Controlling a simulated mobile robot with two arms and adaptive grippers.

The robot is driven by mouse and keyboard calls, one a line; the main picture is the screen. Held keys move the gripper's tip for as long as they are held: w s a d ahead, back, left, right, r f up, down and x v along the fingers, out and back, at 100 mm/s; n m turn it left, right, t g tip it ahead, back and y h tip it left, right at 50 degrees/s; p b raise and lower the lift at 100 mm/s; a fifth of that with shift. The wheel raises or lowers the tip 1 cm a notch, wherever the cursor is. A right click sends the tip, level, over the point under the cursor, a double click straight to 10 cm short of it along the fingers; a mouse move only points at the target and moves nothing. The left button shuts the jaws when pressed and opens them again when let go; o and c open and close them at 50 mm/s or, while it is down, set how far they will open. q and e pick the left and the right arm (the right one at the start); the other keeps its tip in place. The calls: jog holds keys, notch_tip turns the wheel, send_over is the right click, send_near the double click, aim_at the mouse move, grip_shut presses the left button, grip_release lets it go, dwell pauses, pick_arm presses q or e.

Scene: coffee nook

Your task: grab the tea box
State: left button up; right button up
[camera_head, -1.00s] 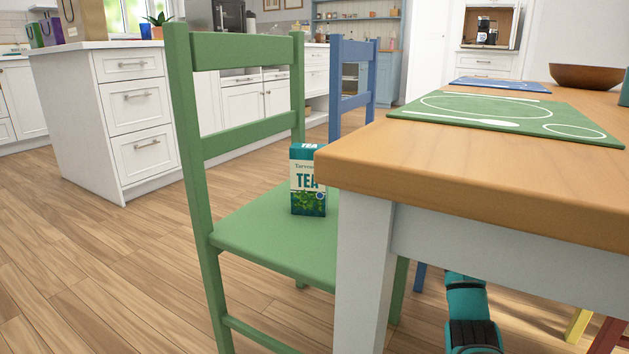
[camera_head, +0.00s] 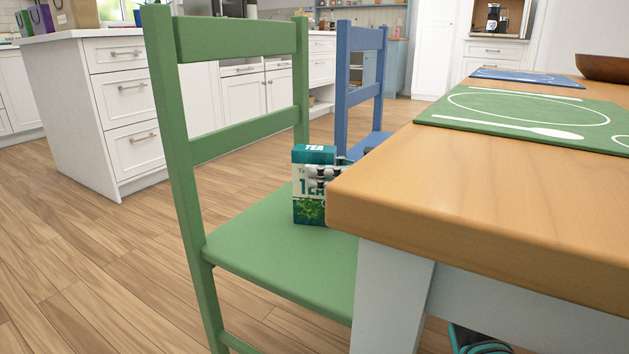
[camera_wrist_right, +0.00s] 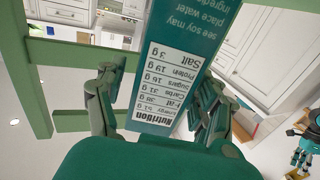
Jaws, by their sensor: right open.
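The tea box (camera_head: 308,208), teal and white with "TEA" on it, stands upright on the seat of the green chair (camera_head: 262,245), beside the table corner. In the right wrist view the box (camera_wrist_right: 185,45) shows its white nutrition label and lies between the two fingers of my right gripper (camera_wrist_right: 165,85). The fingers are apart, one on each side of the box; I cannot tell whether either touches it. In the head view my right gripper (camera_head: 325,178) shows partly in front of the box, and the table corner hides the rest.
The wooden table (camera_head: 450,190) stands close on the right, its corner beside the box. The green chair's backrest (camera_head: 235,130) rises on the left. A blue chair (camera_head: 362,95) stands behind. A green placemat (camera_head: 520,115) lies on the table. The floor at left is clear.

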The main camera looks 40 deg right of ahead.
jog(key=shift+w, duration=0.15)
jog(key=c, duration=1.3)
jog(key=shift+c, duration=0.3)
